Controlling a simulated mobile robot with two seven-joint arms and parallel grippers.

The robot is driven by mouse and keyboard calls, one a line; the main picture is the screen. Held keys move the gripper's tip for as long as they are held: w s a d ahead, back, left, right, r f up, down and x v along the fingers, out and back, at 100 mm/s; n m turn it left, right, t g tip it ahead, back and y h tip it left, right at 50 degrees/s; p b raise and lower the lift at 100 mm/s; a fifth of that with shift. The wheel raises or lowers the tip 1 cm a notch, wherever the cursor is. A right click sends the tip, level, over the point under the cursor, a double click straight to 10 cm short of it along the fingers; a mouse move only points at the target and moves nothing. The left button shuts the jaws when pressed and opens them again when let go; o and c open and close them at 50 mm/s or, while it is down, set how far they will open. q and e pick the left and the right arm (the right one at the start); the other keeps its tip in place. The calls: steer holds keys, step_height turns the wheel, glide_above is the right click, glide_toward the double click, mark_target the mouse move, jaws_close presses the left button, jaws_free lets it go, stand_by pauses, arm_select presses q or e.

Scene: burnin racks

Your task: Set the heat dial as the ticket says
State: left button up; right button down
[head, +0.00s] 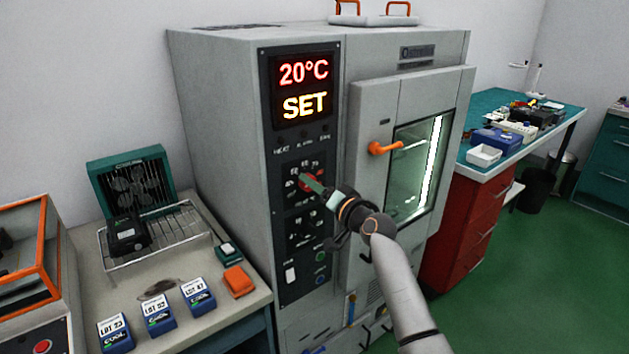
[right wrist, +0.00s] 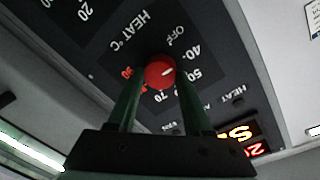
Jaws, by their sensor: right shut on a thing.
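The red heat dial (head: 311,178) is on the dark control panel of the grey oven cabinet. In the right wrist view the dial (right wrist: 160,72) has a white pointer mark, which lies roughly toward the 40 and 50 figures. My right gripper (head: 306,182) is at the dial, and its green fingers (right wrist: 160,88) are shut on it from either side. The display (head: 304,88) above reads "20°C" in red and "SET" in yellow. I cannot make out a ticket with a heat value. My left gripper is not in view.
The oven door (head: 405,150) with an orange handle (head: 384,148) is closed beside the panel. A bench at left holds a wire rack (head: 175,240), several blue lot boxes (head: 160,313) and an orange block (head: 238,281). A second smaller dial (head: 306,222) sits below.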

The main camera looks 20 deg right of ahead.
steer(key=shift+m, duration=0.7)
steer(key=shift+c, duration=1.6)
jaws_free()
steer(key=v, duration=1.2)
steer(key=shift+s+d, duration=0.15)
steer(key=shift+s, duration=0.1)
